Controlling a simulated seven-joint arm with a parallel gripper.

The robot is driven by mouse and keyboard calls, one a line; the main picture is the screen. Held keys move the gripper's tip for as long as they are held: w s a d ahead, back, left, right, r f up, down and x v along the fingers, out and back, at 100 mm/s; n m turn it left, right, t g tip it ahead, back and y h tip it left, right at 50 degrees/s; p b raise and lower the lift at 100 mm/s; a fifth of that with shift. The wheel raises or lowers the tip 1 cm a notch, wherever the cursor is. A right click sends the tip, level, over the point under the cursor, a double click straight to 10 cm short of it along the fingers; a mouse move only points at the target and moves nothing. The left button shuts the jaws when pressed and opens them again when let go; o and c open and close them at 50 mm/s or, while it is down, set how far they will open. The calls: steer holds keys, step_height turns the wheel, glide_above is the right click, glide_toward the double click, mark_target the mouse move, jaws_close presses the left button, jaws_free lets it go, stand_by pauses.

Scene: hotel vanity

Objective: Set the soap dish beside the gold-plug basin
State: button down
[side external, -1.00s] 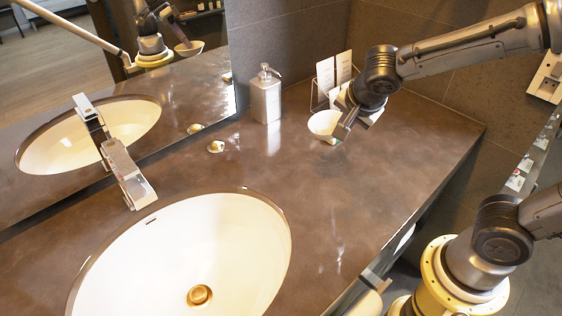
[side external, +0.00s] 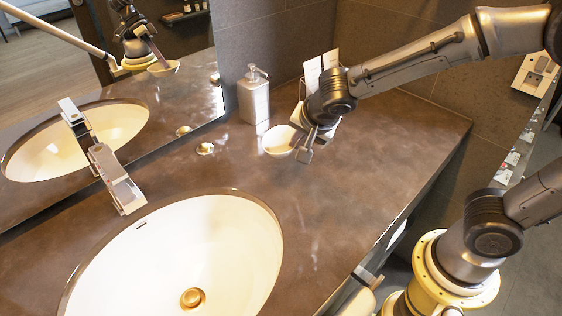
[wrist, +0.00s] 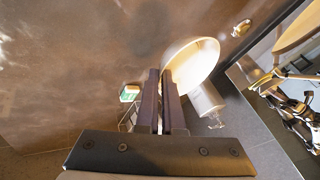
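The soap dish (side external: 279,141) is a shallow cream bowl, off the counter to the right of the soap dispenser in the side view. My gripper (side external: 303,149) is shut on its rim. In the wrist view, the two narrow fingers (wrist: 166,88) are close together at the edge of the dish (wrist: 195,62), which extends to their right and is tilted in that picture. The gold-plug basin (side external: 110,270) is a white oval sunk in the brown counter, at lower left in the side view. Its round gold plug (side external: 192,298) is visible. The dish is behind and right of this basin.
The silver soap dispenser (side external: 254,95) stands near the mirror (side external: 205,70). A small gold-and-white item (side external: 205,148) lies between dispenser and basin. The chrome faucet (side external: 117,180) rises at the basin's back. Counter (side external: 335,200) right of the basin is clear.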

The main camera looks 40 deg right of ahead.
mark_target(286, 148)
steer(key=w+f, duration=0.2)
steer(key=f, duration=0.1)
steer(key=w+f, duration=0.2)
steer(key=shift+a, duration=0.25)
steer(key=shift+w+f, duration=0.2)
steer(key=shift+f, duration=1.6)
steer(key=shift+f, duration=0.15)
steer(key=c, duration=1.3)
jaws_free()
